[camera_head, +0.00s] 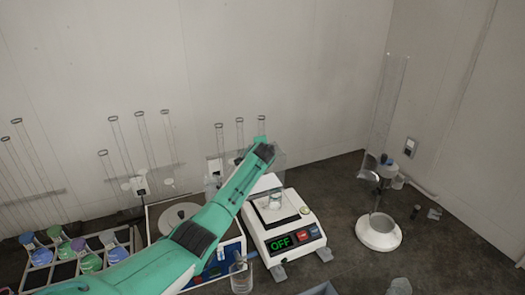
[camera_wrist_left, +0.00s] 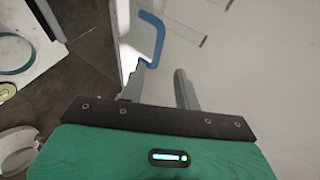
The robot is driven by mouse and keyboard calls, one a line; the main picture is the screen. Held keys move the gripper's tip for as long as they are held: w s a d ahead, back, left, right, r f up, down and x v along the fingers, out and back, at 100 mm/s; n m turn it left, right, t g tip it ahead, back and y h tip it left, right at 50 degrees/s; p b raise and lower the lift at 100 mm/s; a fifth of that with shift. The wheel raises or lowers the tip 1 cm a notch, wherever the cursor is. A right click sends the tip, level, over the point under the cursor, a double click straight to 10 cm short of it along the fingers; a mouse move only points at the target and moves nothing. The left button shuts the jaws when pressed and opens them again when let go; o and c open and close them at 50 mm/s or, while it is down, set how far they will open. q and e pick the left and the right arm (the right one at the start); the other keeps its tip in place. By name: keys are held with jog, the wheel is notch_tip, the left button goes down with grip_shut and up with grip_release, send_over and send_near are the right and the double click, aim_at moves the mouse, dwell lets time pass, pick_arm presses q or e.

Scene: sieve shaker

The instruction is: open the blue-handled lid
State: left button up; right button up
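The blue handle (camera_wrist_left: 152,38) shows in the left wrist view as a bent bar on the edge of a clear lid panel (camera_wrist_left: 128,22). My left gripper (camera_wrist_left: 162,72) has its two grey fingers apart with nothing visible between them. The left fingertip is right by the handle's lower end; I cannot tell whether they touch. In the head view my left arm reaches up from the lower left, and its gripper (camera_head: 262,145) is above the far side of the balance (camera_head: 283,238). The arm hides the handle there. My right gripper is not recognisable in any view.
A rack (camera_head: 68,270) of coloured flasks is at lower left. A white-based stand (camera_head: 378,235) is at right.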

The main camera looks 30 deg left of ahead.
pick_arm(q)
jog(key=b+v, duration=0.2)
jog(key=v, duration=0.6)
jog(key=shift+s+r, duration=0.25)
jog(key=shift+d, duration=0.15)
